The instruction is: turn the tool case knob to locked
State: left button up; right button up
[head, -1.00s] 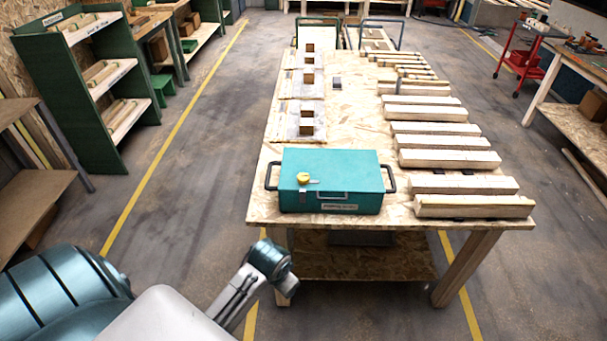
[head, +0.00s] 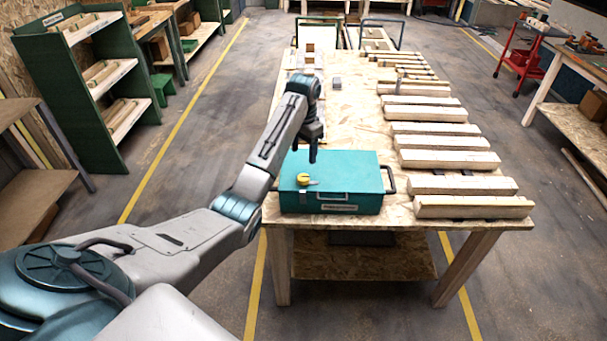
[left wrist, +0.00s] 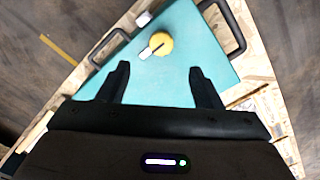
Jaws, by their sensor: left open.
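The teal tool case (head: 350,185) lies closed on the near left end of the wooden table. Its yellow knob (head: 304,178) is on the lid toward the left; in the left wrist view the knob (left wrist: 160,44) has a pale pointer reaching down-left. My left gripper (head: 313,157) is above the case, pointing down, its fingertips over the back of the lid. In the left wrist view its two fingers (left wrist: 159,72) are apart and empty, with the knob beyond them, between their lines. It appears apart from the knob. My right gripper is not in view.
Several pale timber pieces (head: 457,160) lie along the table's right side. Small wooden blocks (head: 309,58) are behind my arm at the table's far left. The case's side handle (head: 390,180) and front handle (head: 332,195) stick out.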

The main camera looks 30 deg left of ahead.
aim_at(304, 177)
pick_arm(q)
notch_tip(304, 177, down, 10)
jog(key=p, duration=0.3)
jog(key=shift+w+a+f, duration=0.1)
jog(key=shift+w, duration=0.05)
jog(key=shift+c, duration=0.5)
jog(key=c, duration=0.9)
